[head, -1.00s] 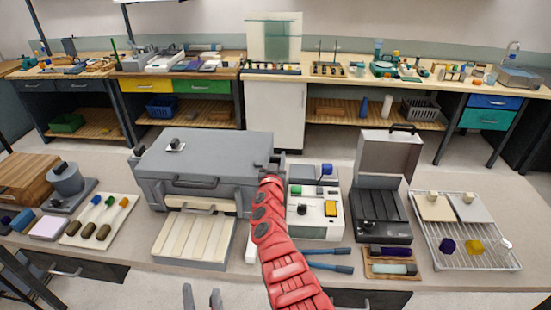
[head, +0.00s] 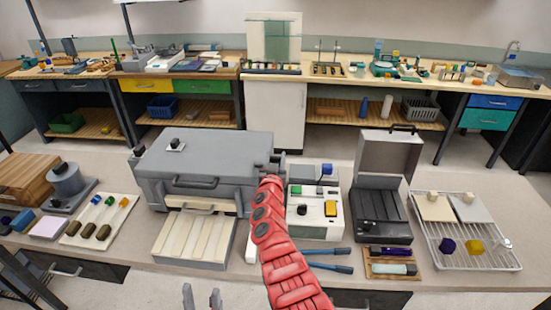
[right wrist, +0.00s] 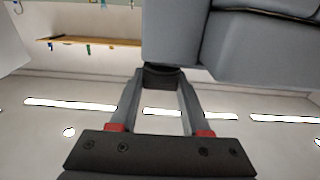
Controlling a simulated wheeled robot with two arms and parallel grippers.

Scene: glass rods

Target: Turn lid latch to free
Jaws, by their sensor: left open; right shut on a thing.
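A large grey lidded box (head: 200,160) stands on the near table, its lid down, with a dark handle (head: 195,183) on its front. The lid latch is at the box's right end, largely hidden by my red right arm in the head view. In the right wrist view, my right gripper (right wrist: 162,84) is shut on a dark latch knob (right wrist: 162,72) beside the grey box body (right wrist: 250,50). The latch's exact angle cannot be told. My left gripper (head: 202,297) is open and empty at the bottom edge of the head view, apart from the table things.
A drawer tray (head: 195,236) with pale strips sticks out below the box. Close right of my right arm stand a white device (head: 315,212) and an open dark case (head: 382,210). Blue-handled tongs (head: 328,252) lie in front. A wire rack (head: 470,245) is further right.

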